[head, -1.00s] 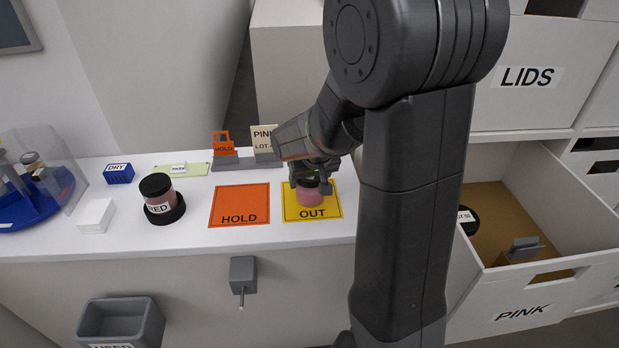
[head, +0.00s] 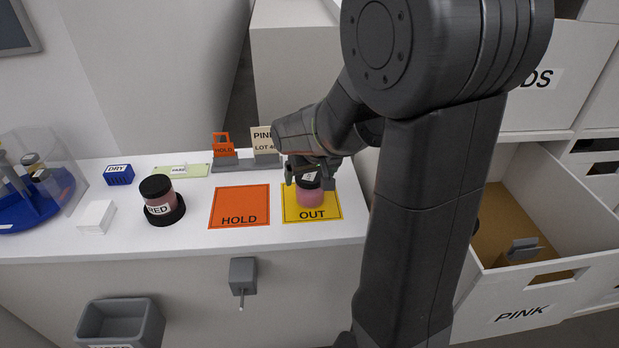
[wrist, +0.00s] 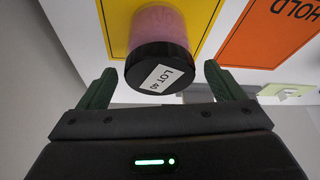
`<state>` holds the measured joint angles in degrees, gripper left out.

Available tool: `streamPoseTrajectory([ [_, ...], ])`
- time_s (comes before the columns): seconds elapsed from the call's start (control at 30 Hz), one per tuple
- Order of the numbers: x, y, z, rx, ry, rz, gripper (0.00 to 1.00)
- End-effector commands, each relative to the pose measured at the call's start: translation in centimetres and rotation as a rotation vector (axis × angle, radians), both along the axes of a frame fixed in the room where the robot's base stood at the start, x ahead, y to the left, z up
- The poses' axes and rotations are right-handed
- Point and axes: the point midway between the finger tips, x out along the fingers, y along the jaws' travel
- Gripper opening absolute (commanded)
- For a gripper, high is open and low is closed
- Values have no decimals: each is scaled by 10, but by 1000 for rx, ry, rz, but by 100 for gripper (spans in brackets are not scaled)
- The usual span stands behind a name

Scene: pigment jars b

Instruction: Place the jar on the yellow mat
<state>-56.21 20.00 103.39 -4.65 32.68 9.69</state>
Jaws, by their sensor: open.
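The pink jar (head: 311,196) stands upright on the yellow mat (head: 332,209) marked OUT. The pink body (wrist: 158,27) rests within the yellow area (wrist: 200,14). My gripper (head: 306,176) is just above and behind the jar in the head view, partly covering its lid. In the wrist view its two green fingers (wrist: 158,85) are apart, one on each side of the lid, with gaps between them and the lid.
The orange HOLD mat (head: 240,206) lies left of the yellow mat. A RED jar (head: 160,196) stands further left. PINK (head: 264,142) and orange HOLD (head: 223,145) signs stand behind. An open drawer (head: 522,312) marked PINK is at right.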

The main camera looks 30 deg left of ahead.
Motion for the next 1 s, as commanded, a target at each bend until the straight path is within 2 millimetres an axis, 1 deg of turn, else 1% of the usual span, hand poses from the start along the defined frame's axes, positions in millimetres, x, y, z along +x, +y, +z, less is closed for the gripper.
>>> streamPoseTrajectory([
  [0.03,-3,-3,12,4,-3,0,88],
  [0.2,-11,-13,42,4,-3,0,88],
  [0.3,-16,-19,57,3,-3,1,88],
  [0.43,-21,-24,73,1,-2,1,88],
  [0.5,-22,-27,78,1,-2,1,88],
  [0.63,-24,-29,83,-1,0,1,88],
  [1.0,-24,-29,83,-1,0,1,88],
])
